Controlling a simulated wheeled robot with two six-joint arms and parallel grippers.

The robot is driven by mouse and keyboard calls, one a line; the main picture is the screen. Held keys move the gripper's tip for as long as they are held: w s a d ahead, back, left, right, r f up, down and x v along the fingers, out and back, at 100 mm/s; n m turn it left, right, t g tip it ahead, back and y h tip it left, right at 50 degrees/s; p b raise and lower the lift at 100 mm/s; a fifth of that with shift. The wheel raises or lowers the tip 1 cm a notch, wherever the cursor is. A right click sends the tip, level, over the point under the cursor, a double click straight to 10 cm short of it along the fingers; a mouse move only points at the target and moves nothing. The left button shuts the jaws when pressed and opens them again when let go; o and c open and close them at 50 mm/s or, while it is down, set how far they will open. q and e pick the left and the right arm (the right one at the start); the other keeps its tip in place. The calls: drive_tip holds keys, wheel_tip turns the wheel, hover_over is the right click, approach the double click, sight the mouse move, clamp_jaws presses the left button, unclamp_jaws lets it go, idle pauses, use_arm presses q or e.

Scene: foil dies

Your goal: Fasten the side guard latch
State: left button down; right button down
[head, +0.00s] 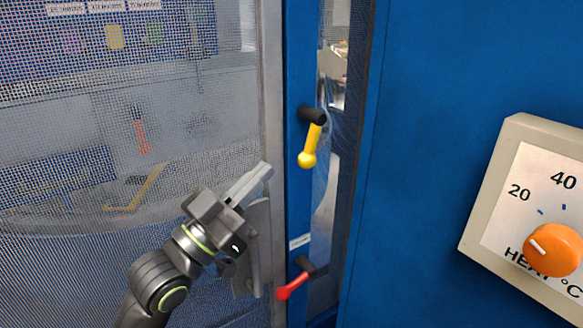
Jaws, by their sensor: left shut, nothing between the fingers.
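A mesh guard panel (90,190) with a grey edge frame (272,90) fills the left of the head view. Beside it stands a blue post (298,200) with two levers. The yellow lever (309,150) hangs down from a black pivot, tilted slightly. The red lever (291,287) lower down slants down to the left from a dark pivot. I cannot tell which lever is the side guard latch. My left gripper (262,172) is shut and empty in front of the panel's edge, left of the yellow lever and apart from it. My right gripper is out of view.
A heat dial box (510,150) with an orange knob (553,250) is at the right on a blue wall panel (440,80). A small unreadable label (299,242) sits above the red lever. A grey plate (258,240) shows partly behind my left gripper.

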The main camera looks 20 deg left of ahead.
sight(308, 141)
use_arm(q)
drive_tip(key=shift+w+d+r+b, duration=0.2)
drive_tip(key=shift+w+d, duration=0.35)
drive_tip(key=shift+w, duration=0.55)
drive_tip(key=shift+w+d+r+b, duration=0.1)
drive_tip(key=shift+w+d+b, duration=0.35)
drive_tip(key=shift+w, duration=0.7)
drive_tip(key=shift+w+d+r+b, duration=0.15)
drive_tip(key=shift+w+d, duration=0.5)
drive_tip(key=shift+w, duration=0.45)
